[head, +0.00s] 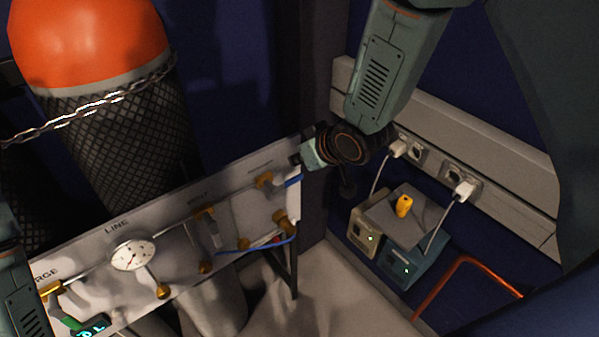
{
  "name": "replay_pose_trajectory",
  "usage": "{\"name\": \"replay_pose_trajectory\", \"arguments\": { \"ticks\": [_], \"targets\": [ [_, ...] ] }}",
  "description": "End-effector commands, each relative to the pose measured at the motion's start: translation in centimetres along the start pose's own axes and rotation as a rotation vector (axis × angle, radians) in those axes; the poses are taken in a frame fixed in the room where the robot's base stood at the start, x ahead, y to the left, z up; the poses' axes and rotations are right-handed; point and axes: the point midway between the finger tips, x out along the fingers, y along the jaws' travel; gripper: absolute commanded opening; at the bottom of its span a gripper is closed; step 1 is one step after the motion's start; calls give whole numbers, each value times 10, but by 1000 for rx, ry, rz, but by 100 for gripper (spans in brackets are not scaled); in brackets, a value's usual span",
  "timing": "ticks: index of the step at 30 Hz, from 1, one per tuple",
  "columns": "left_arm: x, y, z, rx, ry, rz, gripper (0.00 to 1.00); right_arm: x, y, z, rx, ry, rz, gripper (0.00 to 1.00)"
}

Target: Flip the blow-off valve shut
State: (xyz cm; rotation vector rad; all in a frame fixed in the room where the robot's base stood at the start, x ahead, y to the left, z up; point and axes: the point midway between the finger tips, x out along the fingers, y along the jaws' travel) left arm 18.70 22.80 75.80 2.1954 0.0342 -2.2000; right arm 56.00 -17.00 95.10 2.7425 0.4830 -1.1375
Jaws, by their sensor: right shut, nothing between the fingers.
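A pale valve panel (105,255) runs across the lower left, with brass fittings and a white round gauge (132,254). Its labels include LINE and one ending in RGE; the rightmost label is too small to read, so I cannot say for sure which valve is the blow-off valve. At the panel's right end is a brass valve (265,180) with a short blue lever (293,181) beside it. My right gripper (298,160) is shut and empty, just above the blue lever at the panel's upper right corner; I cannot tell if they touch.
A chained cylinder with an orange top (90,40) stands behind the panel. Boxes with a yellow item (404,205) and plugged-in cables stand at right under a wall trunking (510,190). A copper pipe (462,262) bends near the floor.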

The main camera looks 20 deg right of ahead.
Motion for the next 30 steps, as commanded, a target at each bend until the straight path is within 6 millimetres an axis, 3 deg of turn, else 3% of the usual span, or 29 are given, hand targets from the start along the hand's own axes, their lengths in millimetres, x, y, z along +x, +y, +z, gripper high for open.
{"name": "replay_pose_trajectory", "arguments": {
  "ticks": [3, 9, 30],
  "targets": [
    [4, 0, 0, 0, 0, 0, 73, 13, 0, 16, 2, -5, -1, 0],
    [6, 0, 0, 0, 0, 0, 73, 24, 0, 27, 2, -3, 0, 0],
    [0, 0, 0, 0, 0, 0, 73, 28, -3, 28, 29, -1, -28, 0]
  ]
}}
